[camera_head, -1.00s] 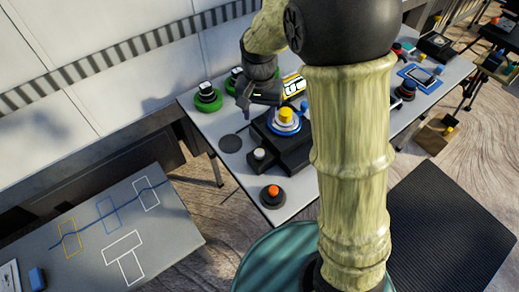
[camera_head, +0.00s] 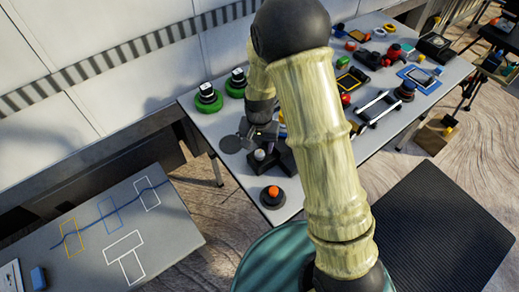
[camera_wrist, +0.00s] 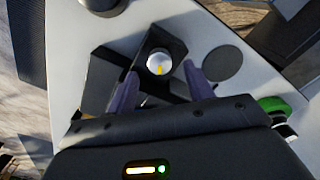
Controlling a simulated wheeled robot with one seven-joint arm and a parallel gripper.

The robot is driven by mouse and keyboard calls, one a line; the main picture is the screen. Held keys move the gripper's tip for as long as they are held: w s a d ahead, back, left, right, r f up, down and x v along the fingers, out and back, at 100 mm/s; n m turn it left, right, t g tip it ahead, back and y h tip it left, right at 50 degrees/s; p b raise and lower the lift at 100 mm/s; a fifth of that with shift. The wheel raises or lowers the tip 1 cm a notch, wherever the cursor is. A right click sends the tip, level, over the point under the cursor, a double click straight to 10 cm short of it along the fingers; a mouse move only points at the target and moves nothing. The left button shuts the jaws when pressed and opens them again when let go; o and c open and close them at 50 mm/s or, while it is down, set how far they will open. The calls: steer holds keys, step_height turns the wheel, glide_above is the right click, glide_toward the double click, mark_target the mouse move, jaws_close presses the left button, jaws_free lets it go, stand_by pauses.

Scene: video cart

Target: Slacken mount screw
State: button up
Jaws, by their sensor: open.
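A small round knob with a white top and a yellow mark, which looks like the mount screw (camera_wrist: 158,62), sits on a black block (camera_wrist: 172,44) in the wrist view. In the head view the pale knob (camera_head: 260,154) shows at the front left of the table, just below my gripper (camera_head: 256,136). In the wrist view my gripper (camera_wrist: 160,82) is open, its two purple fingers apart with the knob showing between and beyond their tips. I cannot tell whether they touch it. My arm hides much of the black mount in the head view.
An orange-topped button (camera_head: 272,196) stands close to the knob, near the table's front corner. A flat dark disc (camera_head: 230,144) lies to its left. Two green-based knobs (camera_head: 208,98) stand behind. A frame with pale bars (camera_head: 374,108) lies right of my arm.

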mark_target(259, 153)
steer(key=shift+f, duration=1.75)
steer(key=c, duration=1)
